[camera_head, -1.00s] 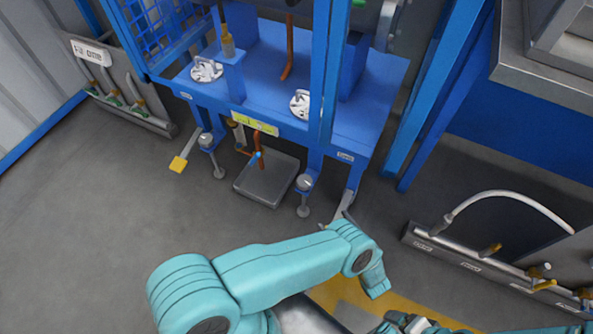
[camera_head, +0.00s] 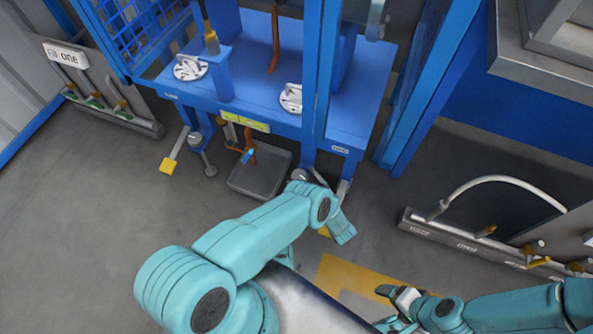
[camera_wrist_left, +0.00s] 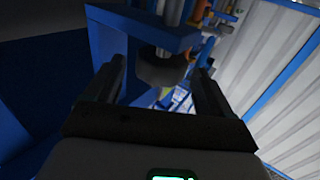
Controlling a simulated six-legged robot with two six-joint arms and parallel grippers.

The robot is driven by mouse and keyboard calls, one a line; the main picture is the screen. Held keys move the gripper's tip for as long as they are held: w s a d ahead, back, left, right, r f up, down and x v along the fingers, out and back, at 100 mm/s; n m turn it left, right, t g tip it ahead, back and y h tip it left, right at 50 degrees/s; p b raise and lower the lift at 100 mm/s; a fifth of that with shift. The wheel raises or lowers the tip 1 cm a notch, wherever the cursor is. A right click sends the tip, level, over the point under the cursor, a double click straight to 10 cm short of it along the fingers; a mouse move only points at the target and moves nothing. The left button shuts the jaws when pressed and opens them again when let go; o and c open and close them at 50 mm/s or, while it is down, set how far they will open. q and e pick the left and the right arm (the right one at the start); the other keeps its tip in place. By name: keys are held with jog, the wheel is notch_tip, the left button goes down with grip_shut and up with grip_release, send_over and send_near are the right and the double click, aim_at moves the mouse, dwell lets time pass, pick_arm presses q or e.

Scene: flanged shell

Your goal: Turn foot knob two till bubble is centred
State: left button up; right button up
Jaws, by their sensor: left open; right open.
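In the left wrist view, a dark round foot knob (camera_wrist_left: 158,68) hangs on a metal rod under a blue bracket. My left gripper (camera_wrist_left: 159,72) is open, with one finger to each side of the knob in that view; I cannot tell whether they touch it. In the head view, a grey foot knob (camera_head: 300,175) at the blue frame's front right is partly hidden by my left arm. I cannot read which is number two. No bubble is readable. My right gripper (camera_head: 394,303) is open and empty over the floor.
The blue frame (camera_head: 250,100) carries two white round fittings and a yellow-green label strip (camera_head: 245,122). A grey tray (camera_head: 258,172) lies beneath it. A pipe rack (camera_head: 480,245) with a white hose stands at right.

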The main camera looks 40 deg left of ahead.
pick_arm(q)
jog(key=x, duration=0.4)
jog(key=shift+a, duration=0.1)
jog(key=c, duration=1)
jog(key=shift+o, duration=0.2)
jog(key=shift+r+m+t+h+p, duration=0.15)
jog(key=shift+m+t+h+p, duration=0.35)
jog(key=shift+m+t, duration=0.4)
jog(key=shift+w+m+t+h, duration=0.2)
jog(key=shift+m+t+h, duration=0.4)
jog(key=shift+t, duration=0.6)
